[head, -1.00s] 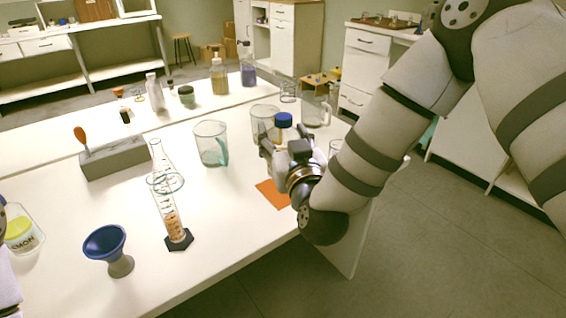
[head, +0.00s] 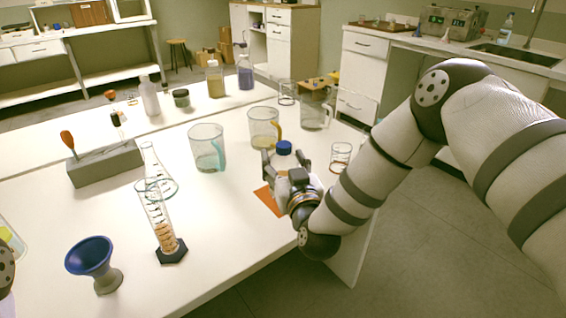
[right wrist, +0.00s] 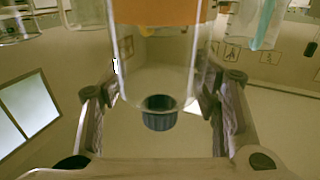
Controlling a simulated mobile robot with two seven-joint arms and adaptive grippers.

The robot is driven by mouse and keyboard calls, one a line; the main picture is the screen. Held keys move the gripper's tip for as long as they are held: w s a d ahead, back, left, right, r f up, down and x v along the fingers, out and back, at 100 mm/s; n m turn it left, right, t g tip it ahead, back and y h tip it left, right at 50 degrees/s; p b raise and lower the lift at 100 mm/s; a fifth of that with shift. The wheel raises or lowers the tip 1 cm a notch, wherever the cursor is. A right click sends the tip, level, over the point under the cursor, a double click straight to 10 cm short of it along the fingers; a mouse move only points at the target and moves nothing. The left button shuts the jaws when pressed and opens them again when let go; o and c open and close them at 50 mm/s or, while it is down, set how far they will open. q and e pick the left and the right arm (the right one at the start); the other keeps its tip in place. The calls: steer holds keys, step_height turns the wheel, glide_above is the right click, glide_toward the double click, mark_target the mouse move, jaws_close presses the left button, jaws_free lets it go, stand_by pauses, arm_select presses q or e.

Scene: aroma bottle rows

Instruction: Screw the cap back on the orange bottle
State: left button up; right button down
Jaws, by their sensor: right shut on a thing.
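The orange bottle (right wrist: 165,55) is clear glass with an orange part, and appears inverted in the right wrist view. Its blue cap (head: 284,147) is at the mouth end, and also shows in the right wrist view (right wrist: 160,113). I cannot tell whether the cap is threaded or only resting there. My right gripper (head: 287,167) is shut on the bottle, with a finger on each side of the glass. In the head view the gripper and arm hide most of the bottle. My left gripper is not in view.
An orange mat (head: 268,201) lies by the right gripper. A graduated cylinder (head: 165,235), a blue funnel (head: 91,255) and a grey rack (head: 105,165) are at left. The table front is mostly clear.

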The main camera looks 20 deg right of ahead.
steer(key=shift+f, duration=0.2)
steer(key=c, duration=0.6)
jaws_free()
steer(key=shift+f, duration=0.1)
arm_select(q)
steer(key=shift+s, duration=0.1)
arm_select(e)
steer(key=shift+s+r, duration=0.25)
steer(key=shift+s, duration=0.05)
steer(key=s, duration=0.3)
steer(key=s+p, duration=0.1)
steer(key=s, duration=0.7)
steer(key=shift+s+a, duration=0.2)
steer(key=shift+a, duration=0.1)
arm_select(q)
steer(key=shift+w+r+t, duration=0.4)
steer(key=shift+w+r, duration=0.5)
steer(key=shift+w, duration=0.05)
